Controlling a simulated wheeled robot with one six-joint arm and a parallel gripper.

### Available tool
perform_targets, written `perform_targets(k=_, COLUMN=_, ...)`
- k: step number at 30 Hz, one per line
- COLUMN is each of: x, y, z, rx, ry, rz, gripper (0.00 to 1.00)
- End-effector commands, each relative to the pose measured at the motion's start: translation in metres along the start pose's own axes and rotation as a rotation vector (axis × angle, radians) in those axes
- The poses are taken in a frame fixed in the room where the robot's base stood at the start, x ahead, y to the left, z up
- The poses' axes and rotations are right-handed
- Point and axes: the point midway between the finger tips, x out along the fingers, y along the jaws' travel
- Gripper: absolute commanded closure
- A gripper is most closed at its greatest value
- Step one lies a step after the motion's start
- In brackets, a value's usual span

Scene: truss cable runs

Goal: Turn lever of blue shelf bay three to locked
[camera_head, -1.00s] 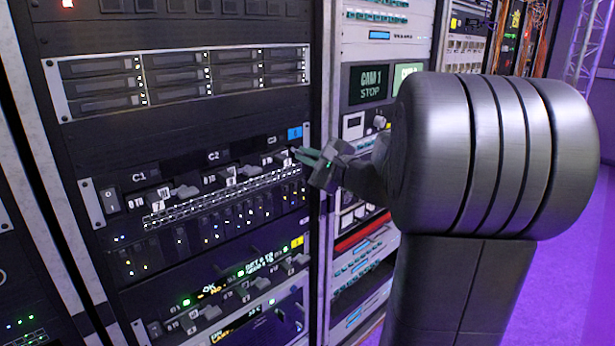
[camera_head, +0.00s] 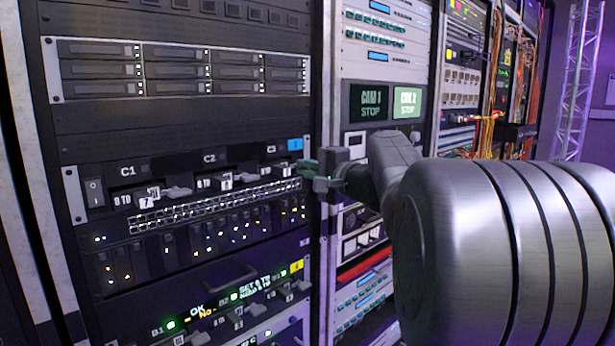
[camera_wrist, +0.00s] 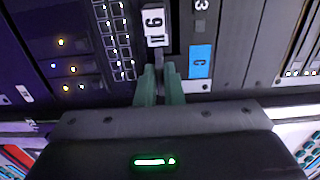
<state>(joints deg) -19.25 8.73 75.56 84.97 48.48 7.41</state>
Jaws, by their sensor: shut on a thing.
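The blue shelf is the row with a blue tag (camera_head: 295,144), labelled C1, C2 and C3 in the head view. The blue tag with a C also shows in the wrist view (camera_wrist: 200,61). My gripper (camera_head: 305,168) is at bay three, at the right end of this shelf. In the wrist view its green fingers (camera_wrist: 160,80) are shut on the bay three lever, just beside a white number tag (camera_wrist: 154,22). The fingers and gripper body hide most of the lever, so its exact angle cannot be told.
The levers of bay one (camera_head: 178,192) and bay two (camera_head: 246,177) lie left of my gripper. A row of small ports (camera_head: 200,208) runs just below. A yellow-tagged shelf (camera_head: 297,266) with levers sits lower. A rack with green screens (camera_head: 408,103) stands right.

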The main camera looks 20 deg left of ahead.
Motion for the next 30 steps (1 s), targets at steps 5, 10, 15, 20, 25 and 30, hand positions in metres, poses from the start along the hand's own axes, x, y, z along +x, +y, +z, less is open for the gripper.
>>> perform_targets(k=5, x=0.000, y=0.001, z=0.000, rx=-0.013, ry=-0.001, rz=0.003, gripper=1.00)
perform_targets(k=10, x=0.000, y=0.001, z=0.000, rx=-0.013, ry=-0.001, rz=0.003, gripper=1.00)
perform_targets(k=15, x=0.000, y=0.001, z=0.000, rx=-0.013, ry=-0.001, rz=0.003, gripper=0.84)
perform_targets(k=20, x=0.000, y=0.001, z=0.000, rx=-0.012, ry=-0.001, rz=0.002, gripper=0.71)
perform_targets(k=25, x=0.000, y=0.001, z=0.000, rx=-0.012, ry=-0.001, rz=0.001, gripper=0.71)
perform_targets(k=30, x=-0.011, y=0.000, z=0.000, rx=-0.013, ry=0.001, rz=0.000, gripper=0.71)
